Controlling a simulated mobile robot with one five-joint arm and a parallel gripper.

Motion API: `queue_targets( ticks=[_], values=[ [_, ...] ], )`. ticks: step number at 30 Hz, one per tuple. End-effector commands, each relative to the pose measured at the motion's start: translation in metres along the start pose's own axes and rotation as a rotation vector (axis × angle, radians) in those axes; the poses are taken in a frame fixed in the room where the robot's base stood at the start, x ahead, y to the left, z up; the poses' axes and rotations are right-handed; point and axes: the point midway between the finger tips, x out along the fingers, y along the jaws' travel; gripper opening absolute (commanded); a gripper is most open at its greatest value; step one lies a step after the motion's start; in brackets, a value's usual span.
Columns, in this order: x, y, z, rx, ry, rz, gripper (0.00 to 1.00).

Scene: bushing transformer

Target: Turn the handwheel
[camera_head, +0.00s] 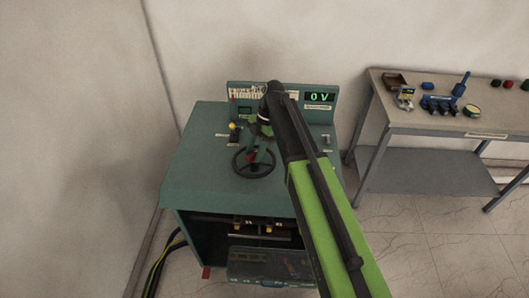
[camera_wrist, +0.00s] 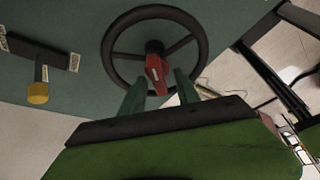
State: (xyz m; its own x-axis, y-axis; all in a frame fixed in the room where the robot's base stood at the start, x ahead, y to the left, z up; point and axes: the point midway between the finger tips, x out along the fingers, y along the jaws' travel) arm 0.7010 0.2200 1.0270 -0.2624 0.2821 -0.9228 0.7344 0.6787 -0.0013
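The black three-spoke handwheel (camera_head: 236,164) is mounted on top of the green cabinet, and its rim also shows in the wrist view (camera_wrist: 112,50). A red handle piece (camera_wrist: 155,70) with a small white label extends from the wheel's dark hub toward my gripper. My gripper (camera_wrist: 160,82) is open, with its two green fingers on either side of the end of the red piece. A gap shows at the right finger; I cannot tell whether the left finger touches. In the head view my gripper (camera_head: 257,146) is over the wheel, and my arm hides part of the cabinet.
The green cabinet (camera_head: 190,180) carries a back panel with a display (camera_head: 320,97) reading 0 V. A yellow-tipped lever (camera_wrist: 38,92) stands left of the wheel. A workbench (camera_head: 440,122) with several small items is at the right. Cables (camera_head: 160,262) run at the lower left.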

Motion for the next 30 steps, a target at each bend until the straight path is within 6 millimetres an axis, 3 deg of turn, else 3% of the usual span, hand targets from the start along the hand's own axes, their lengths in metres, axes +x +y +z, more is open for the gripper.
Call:
queue_targets(
  ticks=[6,11,30],
  values=[
    [-0.003,0.0,0.001,0.001,-0.001,0.001,0.38],
    [-0.02,0.001,-0.001,0.001,-0.002,0.002,0.38],
    [-0.165,0.0,-0.002,0.003,0.0,0.001,0.38]
  ],
)
